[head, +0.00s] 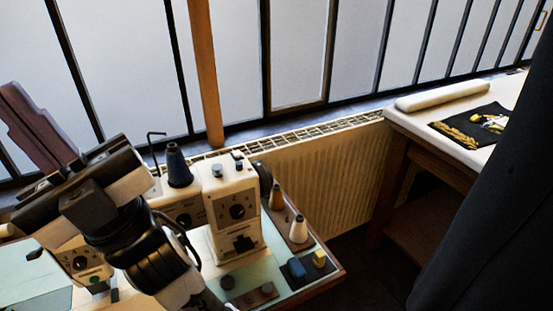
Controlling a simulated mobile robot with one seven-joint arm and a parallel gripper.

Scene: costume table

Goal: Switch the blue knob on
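A small blue block-shaped piece (295,268), which may be the blue knob, is at the front right of the sewing table beside a yellow piece (319,259). I cannot tell its switch position. The cream sewing machine (234,205) stands behind it, with a black dial on its face. My arm fills the lower left, in front of the machine's left part. My gripper (85,195) is at the arm's upper left end, well left of the blue piece and apart from it. Its fingertips cannot be made out.
A dark blue thread cone (178,165) stands on the machine. Orange (276,197) and cream (298,229) cones stand at the right. A radiator (320,175) runs below the barred window. A white-topped table (450,120) is at the right, partly hidden by a dark cloth (500,220).

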